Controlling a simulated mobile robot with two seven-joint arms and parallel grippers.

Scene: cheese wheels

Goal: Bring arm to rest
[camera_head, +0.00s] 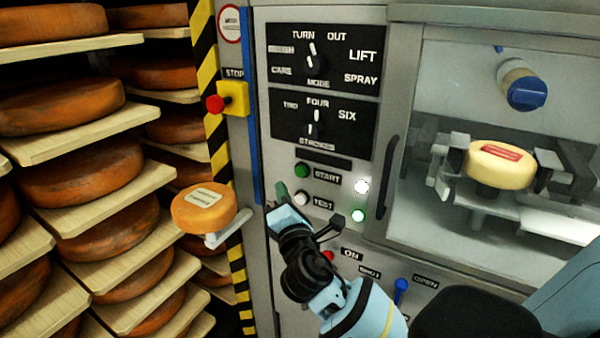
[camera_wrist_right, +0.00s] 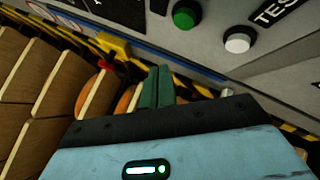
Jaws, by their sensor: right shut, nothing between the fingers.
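My right gripper (camera_head: 281,191) is in front of the machine's control panel, left of the START and TEST buttons. Its green fingers are shut together and empty, and they also show in the right wrist view (camera_wrist_right: 157,88). In that view the green button (camera_wrist_right: 184,17) and the white button (camera_wrist_right: 237,42) lie beyond the fingers, to the right, and the fingers look clear of both. In the head view the START button (camera_head: 302,170) is green and the TEST button (camera_head: 301,198) is white. My left gripper is not in view.
Shelves of large orange cheese wheels (camera_head: 80,172) fill the left. A smaller labelled cheese (camera_head: 203,208) sits on a bracket beside the striped post. A red stop button (camera_head: 215,104) is above it. A pale cheese (camera_head: 500,165) stands in the machine chamber, beside a black handle (camera_head: 386,173).

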